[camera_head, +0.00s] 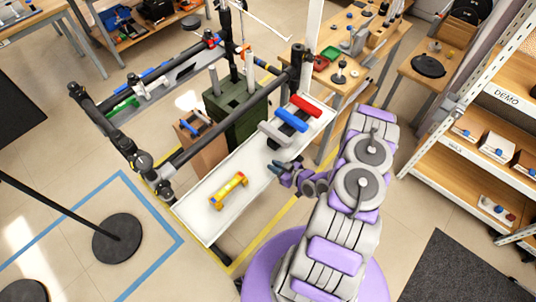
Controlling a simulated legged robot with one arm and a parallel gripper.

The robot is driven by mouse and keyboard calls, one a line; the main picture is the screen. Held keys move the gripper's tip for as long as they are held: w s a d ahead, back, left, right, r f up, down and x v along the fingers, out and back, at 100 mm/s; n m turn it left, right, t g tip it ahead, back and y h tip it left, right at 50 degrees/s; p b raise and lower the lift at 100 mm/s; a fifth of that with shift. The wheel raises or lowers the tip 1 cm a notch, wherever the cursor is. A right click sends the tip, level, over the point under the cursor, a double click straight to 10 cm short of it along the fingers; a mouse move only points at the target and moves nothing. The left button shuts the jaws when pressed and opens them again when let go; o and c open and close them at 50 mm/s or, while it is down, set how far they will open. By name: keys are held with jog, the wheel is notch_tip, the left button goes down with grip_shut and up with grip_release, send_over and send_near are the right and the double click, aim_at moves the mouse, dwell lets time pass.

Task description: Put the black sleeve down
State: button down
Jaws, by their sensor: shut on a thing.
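My gripper (283,172) is at the right long edge of the white tray (240,165), near its middle. Its fingers point left over the tray and are shut on a small dark thing, which I take for the black sleeve. The fingers hide most of it, and I cannot tell whether it touches the tray. A small black piece (272,143) shows beside the grey block, just beyond my gripper.
A yellow piece (229,189) lies on the tray's near half. Grey (276,133), blue (292,120) and red (306,105) pieces lie toward its far end. Bare tray lies between yellow and my gripper. A black tube frame (215,130) runs along the left side.

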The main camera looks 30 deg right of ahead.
jog(key=shift+s+a+r, duration=0.1)
jog(key=shift+s+r, duration=0.05)
jog(key=shift+s, duration=1.15)
jog(key=shift+s+r, duration=0.1)
jog(key=shift+s, duration=1.15)
jog(key=w+d+r+m+h, duration=0.2)
jog(key=w+d+r+h, duration=0.15)
jog(key=w+r, duration=1.15)
jog(key=w+a+r+m, duration=0.1)
jog(key=w+a+r, duration=0.3)
jog(key=a+r, duration=0.5)
jog(key=w+a+r+m+h, duration=0.1)
jog(key=w+a+r, duration=0.3)
jog(key=a+r, duration=0.5)
jog(key=shift+a+r+t, duration=0.15)
jog(key=shift+a+t, duration=0.15)
jog(key=shift+a, duration=0.6)
jog(key=shift+d, duration=0.1)
